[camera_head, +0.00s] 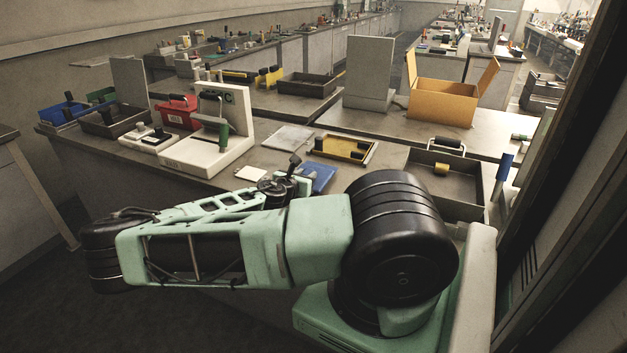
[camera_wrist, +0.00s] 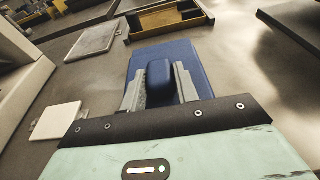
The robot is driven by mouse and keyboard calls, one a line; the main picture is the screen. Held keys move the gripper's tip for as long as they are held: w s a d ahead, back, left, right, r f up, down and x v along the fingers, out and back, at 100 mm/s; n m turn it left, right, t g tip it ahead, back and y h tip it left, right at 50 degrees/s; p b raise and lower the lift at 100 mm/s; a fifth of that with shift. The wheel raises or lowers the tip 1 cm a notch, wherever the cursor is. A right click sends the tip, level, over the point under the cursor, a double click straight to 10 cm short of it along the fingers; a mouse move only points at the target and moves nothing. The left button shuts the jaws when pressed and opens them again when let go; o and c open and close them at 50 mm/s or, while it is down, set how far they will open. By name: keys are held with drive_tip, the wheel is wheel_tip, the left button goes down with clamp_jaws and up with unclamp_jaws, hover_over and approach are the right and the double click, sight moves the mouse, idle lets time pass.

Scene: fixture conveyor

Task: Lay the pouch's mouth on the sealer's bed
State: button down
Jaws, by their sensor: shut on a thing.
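The pouch (camera_head: 320,176) looks like a flat blue rectangle with a raised blue block on it. In the wrist view, the pouch (camera_wrist: 198,62) extends ahead of my gripper (camera_wrist: 160,72). The two grey fingers are shut on the block, one on each side. In the head view, my gripper (camera_head: 302,184) is partly hidden by my arm. I cannot tell whether the pouch touches the table or hangs just above it. The sealer appears to be the off-white machine (camera_head: 207,158) with an upright back and a green handle, left of the pouch. Its pale side (camera_wrist: 14,62) shows in the wrist view.
A small white plate (camera_head: 250,174) lies between the sealer and the pouch. A grey plate (camera_head: 289,138) and a yellow-rimmed tray (camera_head: 371,153) lie behind. A dark tray (camera_head: 472,196) stands at right. A red bin (camera_head: 177,112) is beyond the sealer.

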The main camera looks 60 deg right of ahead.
drive_tip(key=shift+r+p, duration=0.7)
drive_tip(key=shift+r, duration=0.4)
